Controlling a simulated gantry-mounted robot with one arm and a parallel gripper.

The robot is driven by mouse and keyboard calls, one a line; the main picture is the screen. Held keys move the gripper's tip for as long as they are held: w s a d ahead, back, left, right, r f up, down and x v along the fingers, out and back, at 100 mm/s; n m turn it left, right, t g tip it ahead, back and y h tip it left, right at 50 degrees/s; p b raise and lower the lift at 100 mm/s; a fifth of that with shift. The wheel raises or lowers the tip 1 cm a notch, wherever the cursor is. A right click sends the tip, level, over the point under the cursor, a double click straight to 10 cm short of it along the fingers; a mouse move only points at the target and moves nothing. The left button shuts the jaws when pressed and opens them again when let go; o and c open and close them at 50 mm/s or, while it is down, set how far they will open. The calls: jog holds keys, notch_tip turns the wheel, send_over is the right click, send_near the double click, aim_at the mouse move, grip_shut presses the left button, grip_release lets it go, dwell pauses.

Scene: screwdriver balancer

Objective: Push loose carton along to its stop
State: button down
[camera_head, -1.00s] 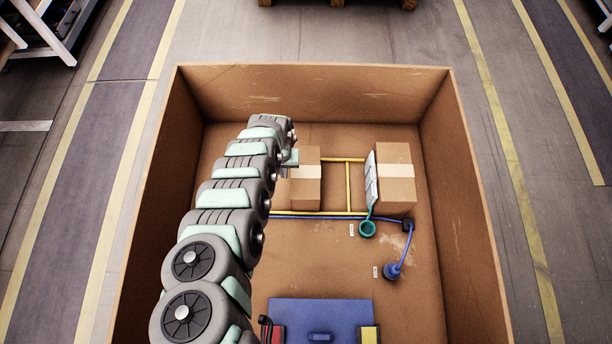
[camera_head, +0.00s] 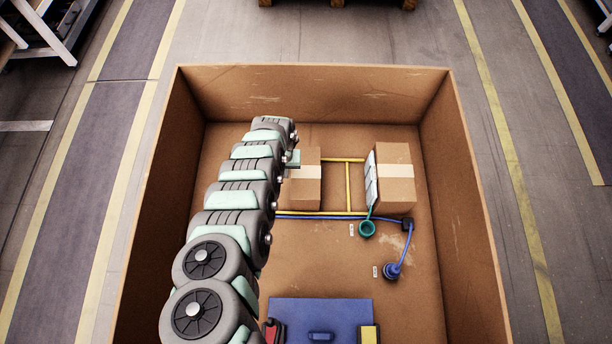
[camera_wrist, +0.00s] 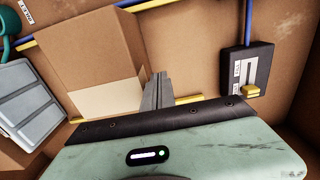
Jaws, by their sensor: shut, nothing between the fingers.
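The loose carton (camera_head: 305,188), a brown box with a pale tape band, stands on the floor of the large brown bin, left of centre. A second taped carton (camera_head: 397,187) stands to its right, with a grey panel (camera_head: 371,180) on its left side. A gap with yellow strips lies between them. My gripper (camera_wrist: 158,78) is shut and empty, its fingers close beside the loose carton (camera_wrist: 90,55) in the wrist view. I cannot tell whether they touch it. In the head view my wrist is at the carton's left, and the fingers are hidden.
Yellow strips (camera_head: 347,187) and a blue cable (camera_head: 330,218) run along the floor. A teal ring (camera_head: 367,229), a blue plug-like part (camera_head: 392,271) and a blue panel (camera_head: 320,316) lie nearer. A black box with a yellow switch (camera_wrist: 247,72) shows in the wrist view. Bin walls (camera_head: 310,92) surround everything.

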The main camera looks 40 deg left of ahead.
aim_at(313, 172)
jog(key=shift+d, duration=0.1)
jog(key=w+d, duration=0.2)
jog(key=d, duration=0.1)
jog(key=w+d, duration=0.2)
jog(key=d, duration=0.1)
jog(key=w+d, duration=0.2)
jog(key=shift+d, duration=0.4)
jog(key=shift+a, duration=0.2)
jog(key=shift+s+a+r, duration=0.1)
jog(key=shift+s+a, duration=0.2)
jog(key=shift+a, duration=0.1)
notch_tip(313, 172, up, 7)
jog(key=p, duration=0.8)
